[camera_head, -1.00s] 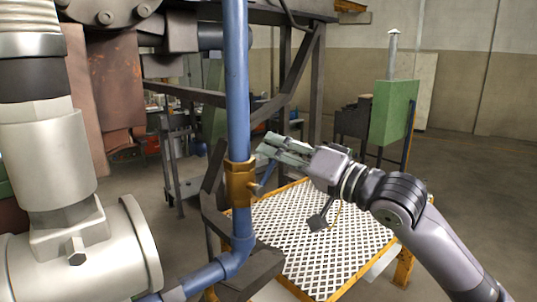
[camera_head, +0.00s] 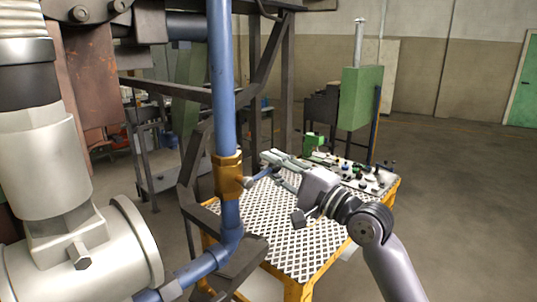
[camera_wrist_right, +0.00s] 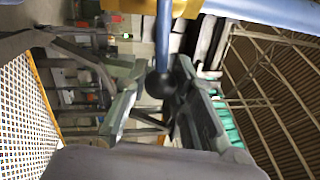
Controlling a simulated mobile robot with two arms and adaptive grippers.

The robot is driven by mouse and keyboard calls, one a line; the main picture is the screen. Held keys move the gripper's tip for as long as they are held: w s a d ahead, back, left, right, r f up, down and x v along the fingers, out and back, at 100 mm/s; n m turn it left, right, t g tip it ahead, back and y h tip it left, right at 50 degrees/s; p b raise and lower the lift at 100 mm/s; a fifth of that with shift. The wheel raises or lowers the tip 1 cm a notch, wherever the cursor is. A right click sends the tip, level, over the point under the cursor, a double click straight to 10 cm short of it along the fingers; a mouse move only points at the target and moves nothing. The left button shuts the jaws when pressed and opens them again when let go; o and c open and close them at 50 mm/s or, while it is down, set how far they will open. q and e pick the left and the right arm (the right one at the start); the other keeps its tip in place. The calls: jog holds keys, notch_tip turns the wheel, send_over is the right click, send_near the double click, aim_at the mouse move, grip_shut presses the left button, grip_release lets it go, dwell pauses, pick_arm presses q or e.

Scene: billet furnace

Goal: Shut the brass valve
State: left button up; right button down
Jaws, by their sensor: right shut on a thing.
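The brass valve (camera_head: 228,178) sits on the upright blue pipe (camera_head: 221,80) in the head view, left of centre. Its blue lever (camera_head: 262,174) points right and slightly up from the valve body. My right gripper (camera_head: 270,165) is at the lever's outer part, right of the valve, and shut on it. In the right wrist view the blue lever (camera_wrist_right: 163,40) runs down between the two fingers (camera_wrist_right: 150,100), and a dark round end shows there. My left gripper is in neither view.
A yellow-edged table with a white perforated top (camera_head: 290,235) stands below my right arm. Small parts (camera_head: 360,172) lie at its back. A large pale flanged fitting (camera_head: 45,175) fills the left side. Dark frame bars (camera_head: 195,150) stand behind the pipe. Open floor (camera_head: 460,210) lies right.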

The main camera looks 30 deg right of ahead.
jog(key=shift+f+m+p, duration=0.4)
jog(key=shift+m, duration=0.3)
jog(key=shift+f, duration=0.1)
jog(key=c, duration=1.3)
grip_release()
jog(key=shift+c, duration=0.2)
jog(key=v, duration=1.2)
jog(key=shift+a, duration=0.1)
